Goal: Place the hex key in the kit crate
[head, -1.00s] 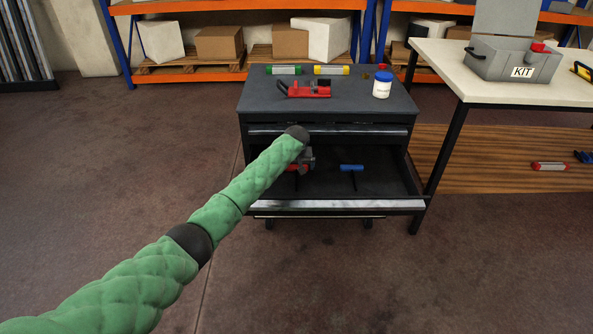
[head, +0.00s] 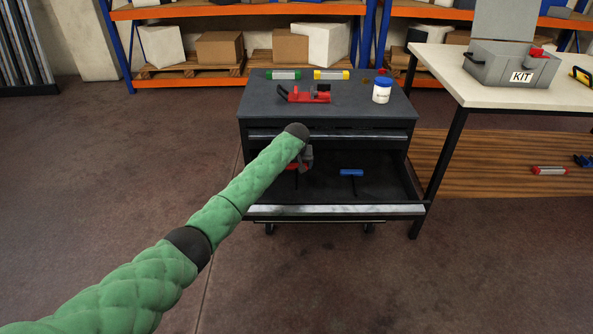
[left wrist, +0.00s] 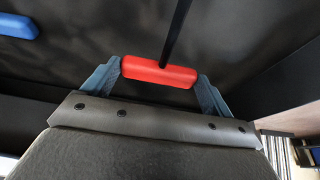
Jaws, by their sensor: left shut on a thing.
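A T-shaped hex key with a red handle (left wrist: 160,73) and a dark shaft lies in the open drawer. My left gripper (left wrist: 158,76) is shut on the handle, with one finger at each end of it. In the head view my left gripper (head: 305,157) is down in the drawer and partly hides the red handle (head: 291,165). The grey kit crate (head: 485,70), labelled KIT, stands on the white table at the right with its lid up. Its inside is mostly hidden. My right gripper is not in view.
A blue T-handled tool (head: 351,172) lies to the right in the same drawer (head: 335,211). The cabinet top (head: 350,108) above holds a red tool, green and yellow cylinders and a white jar (head: 381,91). The white table's (head: 445,70) edge stands between cabinet and crate.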

